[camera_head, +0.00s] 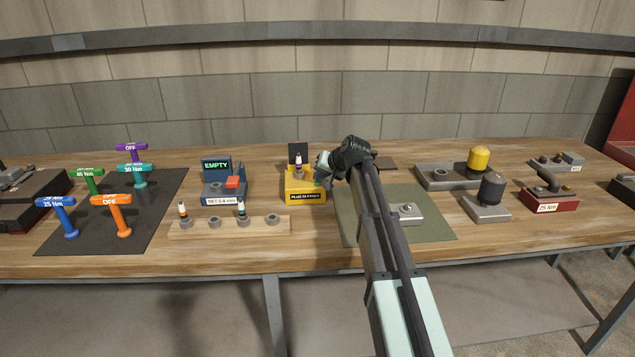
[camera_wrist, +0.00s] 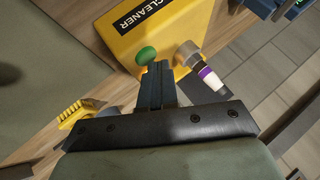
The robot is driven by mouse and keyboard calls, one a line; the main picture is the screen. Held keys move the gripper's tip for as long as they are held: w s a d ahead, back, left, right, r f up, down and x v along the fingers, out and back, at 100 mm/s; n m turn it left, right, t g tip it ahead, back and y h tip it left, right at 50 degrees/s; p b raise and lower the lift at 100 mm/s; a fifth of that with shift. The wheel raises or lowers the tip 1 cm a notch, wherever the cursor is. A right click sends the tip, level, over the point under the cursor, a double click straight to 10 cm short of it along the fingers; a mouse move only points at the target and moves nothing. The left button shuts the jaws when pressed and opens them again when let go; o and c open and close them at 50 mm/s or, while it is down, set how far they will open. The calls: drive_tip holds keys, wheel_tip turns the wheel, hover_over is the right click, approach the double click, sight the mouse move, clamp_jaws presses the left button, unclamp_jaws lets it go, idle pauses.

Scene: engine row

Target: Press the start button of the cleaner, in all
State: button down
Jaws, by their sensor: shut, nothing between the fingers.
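The cleaner is a yellow box (camera_head: 297,185) with a dark back plate, standing mid-bench. In the wrist view its yellow body (camera_wrist: 160,25) fills the top, with a black CLEANER label. A round green button (camera_wrist: 147,55) sits on it. Beside the button is a grey socket (camera_wrist: 188,52) with a purple-banded spark plug (camera_wrist: 210,78) in it; the plug also shows upright in the head view (camera_head: 298,162). My gripper (camera_wrist: 157,68) is shut and empty, its tips right at the button's edge. I cannot tell whether they touch it. In the head view my gripper (camera_head: 322,172) is at the cleaner's right side.
A wooden rack (camera_head: 228,227) with two plugs stands front left of the cleaner. A blue-grey gauge (camera_head: 217,190) with an EMPTY display is to its left. Coloured T-handles stand on a dark mat (camera_head: 153,200). A green mat (camera_head: 425,225) lies right, under my arm.

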sight(320, 183)
drive_tip(key=shift+r, duration=0.9)
drive_tip(key=shift+r, duration=2.5)
